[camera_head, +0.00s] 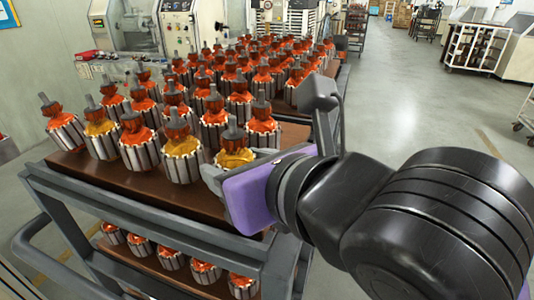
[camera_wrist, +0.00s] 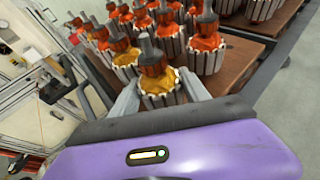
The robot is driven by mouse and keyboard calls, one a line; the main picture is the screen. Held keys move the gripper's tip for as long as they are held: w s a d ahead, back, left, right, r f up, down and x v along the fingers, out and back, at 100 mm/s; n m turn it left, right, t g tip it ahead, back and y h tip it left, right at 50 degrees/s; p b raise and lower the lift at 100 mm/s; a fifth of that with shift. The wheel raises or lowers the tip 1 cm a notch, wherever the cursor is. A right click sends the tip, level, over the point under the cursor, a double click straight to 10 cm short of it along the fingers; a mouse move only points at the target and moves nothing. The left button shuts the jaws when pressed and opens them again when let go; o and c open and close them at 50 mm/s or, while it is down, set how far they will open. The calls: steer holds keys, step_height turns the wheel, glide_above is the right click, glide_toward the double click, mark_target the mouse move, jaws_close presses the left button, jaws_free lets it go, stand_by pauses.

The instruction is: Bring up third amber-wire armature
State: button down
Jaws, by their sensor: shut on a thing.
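My gripper (camera_head: 236,170) is at the front right corner of a cart's brown top shelf (camera_head: 140,190). Its two grey fingers (camera_wrist: 159,92) are shut around the slotted body of an amber-wire armature (camera_head: 235,157), which stands upright with its shaft up. In the wrist view this armature (camera_wrist: 158,84) sits between the fingers, its lower end partly hidden. I cannot tell whether its base touches the shelf. A second amber-wire armature (camera_head: 181,158) stands just left of it, and a third (camera_head: 101,141) is farther left in the front rows.
Orange-wire armatures stand close around, one left (camera_head: 138,146) and one behind right (camera_head: 262,128) of the held one. Many more fill the shelf behind. A lower shelf holds several orange armatures (camera_head: 172,260). The grey cart frame (camera_head: 150,230) edges the front. Open floor (camera_head: 420,110) lies right.

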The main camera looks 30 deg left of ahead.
steer(key=shift+c, duration=2.3)
jaws_free()
steer(key=b+v, duration=0.1)
steer(key=v, duration=0.7)
